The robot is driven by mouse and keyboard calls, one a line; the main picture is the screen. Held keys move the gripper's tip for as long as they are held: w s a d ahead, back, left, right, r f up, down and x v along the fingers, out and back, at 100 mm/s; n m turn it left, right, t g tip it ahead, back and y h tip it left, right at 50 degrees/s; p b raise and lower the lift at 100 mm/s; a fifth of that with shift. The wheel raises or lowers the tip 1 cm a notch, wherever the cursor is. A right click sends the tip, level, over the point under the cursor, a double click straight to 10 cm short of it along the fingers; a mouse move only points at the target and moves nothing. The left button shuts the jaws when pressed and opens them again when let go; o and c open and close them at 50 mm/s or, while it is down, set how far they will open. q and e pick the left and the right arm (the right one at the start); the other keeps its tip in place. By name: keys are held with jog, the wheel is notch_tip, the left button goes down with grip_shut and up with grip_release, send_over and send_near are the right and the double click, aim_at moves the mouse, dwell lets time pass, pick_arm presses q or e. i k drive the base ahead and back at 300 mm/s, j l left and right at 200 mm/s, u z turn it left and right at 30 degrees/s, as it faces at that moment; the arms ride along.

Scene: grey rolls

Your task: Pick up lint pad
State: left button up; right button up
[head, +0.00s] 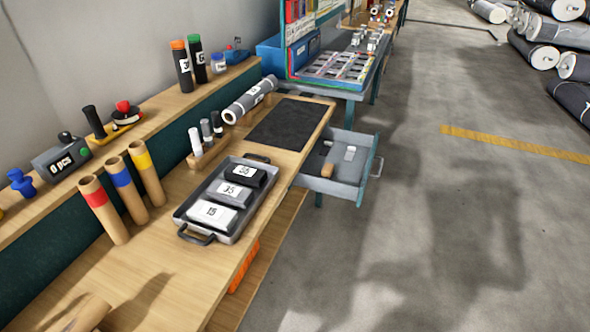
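I cannot tell for certain which thing is the lint pad. An open grey drawer (340,189) beyond the tray holds a small tan and dark object (327,171) and a small pale object (350,153), both too small to make out. Neither gripper is in view.
A dark flat mat (290,124) lies on the bench (165,268) past the tray. Cardboard tubes with coloured bands (122,187) stand left of the tray. A grey roll (250,99) lies near the shelf.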

aim_at(327, 171)
jog(key=i+l+u, duration=0.25)
jog(key=l+u, duration=0.25)
jog(key=i+l+u, duration=0.25)
jog(key=k+l, duration=0.05)
jog(key=l, duration=0.05)
